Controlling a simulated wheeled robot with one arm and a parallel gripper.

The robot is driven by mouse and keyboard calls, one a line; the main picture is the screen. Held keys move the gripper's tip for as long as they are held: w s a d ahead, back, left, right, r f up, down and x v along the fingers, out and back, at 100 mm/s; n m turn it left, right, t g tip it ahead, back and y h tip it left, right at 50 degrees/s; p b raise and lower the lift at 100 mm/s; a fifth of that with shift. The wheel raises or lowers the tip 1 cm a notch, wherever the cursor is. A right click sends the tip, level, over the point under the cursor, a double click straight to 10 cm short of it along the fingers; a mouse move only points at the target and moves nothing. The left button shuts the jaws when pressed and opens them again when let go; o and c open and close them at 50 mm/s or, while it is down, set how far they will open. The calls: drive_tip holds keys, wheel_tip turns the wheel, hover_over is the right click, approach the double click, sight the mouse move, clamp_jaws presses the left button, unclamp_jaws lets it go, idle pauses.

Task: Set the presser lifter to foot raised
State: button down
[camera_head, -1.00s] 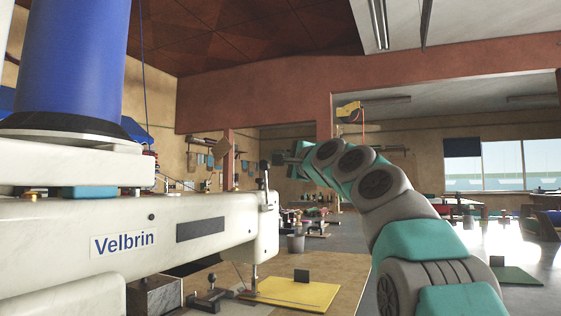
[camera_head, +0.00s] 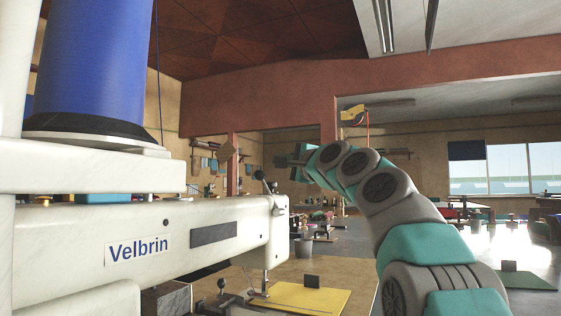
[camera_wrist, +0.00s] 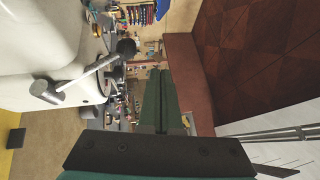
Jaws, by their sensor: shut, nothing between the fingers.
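The presser lifter (camera_head: 266,181) is a short lever with a black ball knob at the end of the white Velbrin sewing machine (camera_head: 75,238). In the head view it leans up and to the left. In the wrist view the lifter (camera_wrist: 88,74) is a grey rod, its knob near the fingers' left side. My gripper (camera_head: 294,161) is right of the knob in the head view, a little higher. In the wrist view my gripper (camera_wrist: 158,76) is shut and empty, with a visible gap to the knob. Whether the presser foot is raised is too small to tell.
A yellow sheet (camera_head: 305,298) lies on the table below the machine's end, with a small dark block standing on it. A blue thread cone (camera_head: 97,75) stands above the machine at left. Open floor and benches lie beyond. The air right of the lifter is clear.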

drive_tip(key=b+v, duration=0.2)
drive_tip(key=v, duration=0.5)
drive_tip(key=shift+s+d, duration=0.15)
drive_tip(key=shift+s, duration=0.2)
drive_tip(key=shift+f, duration=0.1)
idle(0.3)
